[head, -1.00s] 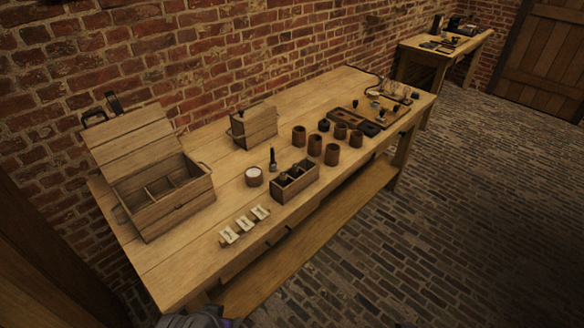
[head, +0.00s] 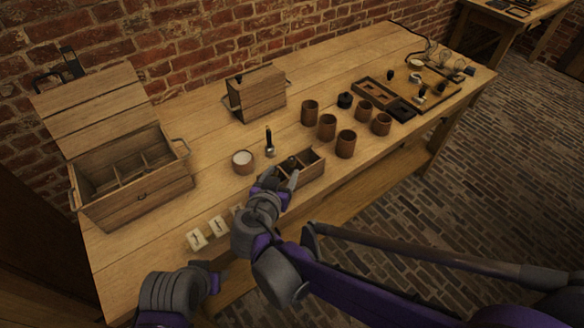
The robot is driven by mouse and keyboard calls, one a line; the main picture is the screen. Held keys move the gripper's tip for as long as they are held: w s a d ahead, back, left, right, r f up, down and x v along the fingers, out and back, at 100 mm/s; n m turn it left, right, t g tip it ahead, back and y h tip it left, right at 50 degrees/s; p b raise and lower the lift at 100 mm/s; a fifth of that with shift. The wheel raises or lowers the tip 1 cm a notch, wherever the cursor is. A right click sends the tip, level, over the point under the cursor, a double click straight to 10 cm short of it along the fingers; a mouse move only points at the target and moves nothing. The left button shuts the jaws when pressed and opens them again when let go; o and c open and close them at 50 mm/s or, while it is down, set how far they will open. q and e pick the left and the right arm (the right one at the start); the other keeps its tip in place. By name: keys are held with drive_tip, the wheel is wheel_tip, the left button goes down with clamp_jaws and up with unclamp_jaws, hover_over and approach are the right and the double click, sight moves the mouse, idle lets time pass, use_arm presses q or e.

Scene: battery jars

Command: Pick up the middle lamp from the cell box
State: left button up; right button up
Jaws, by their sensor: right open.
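The cell box (head: 313,167) is a small open wooden box with compartments near the front edge of the table. A dark-topped lamp (head: 290,162) shows in its middle part; its lower part is hidden. My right gripper (head: 282,180) is open at the box's near left side, its fingers just in front of that lamp. The gripper hides the box's left end, and I cannot tell whether it touches the lamp. Another slim dark lamp (head: 269,143) stands upright on the table behind the box. My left gripper (head: 212,270) is low at the table's front edge, its fingers unclear.
A white-topped round jar (head: 243,163) stands left of the box. Several brown jars (head: 327,127) stand to the right. Small white cards (head: 196,239) lie in front, partly behind my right wrist. A large open chest (head: 140,205) is at left and a wooden case (head: 262,95) behind.

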sight(291, 160)
drive_tip(key=x, duration=0.4)
drive_tip(key=shift+r, duration=0.1)
drive_tip(key=shift+f+x, duration=0.15)
drive_tip(key=shift+x, duration=1.4)
drive_tip(key=shift+f+x, duration=0.15)
drive_tip(key=shift+x, duration=1.4)
drive_tip(key=shift+s+d, duration=0.15)
drive_tip(key=shift+d, duration=0.05)
drive_tip(key=shift+c, duration=0.2)
clamp_jaws()
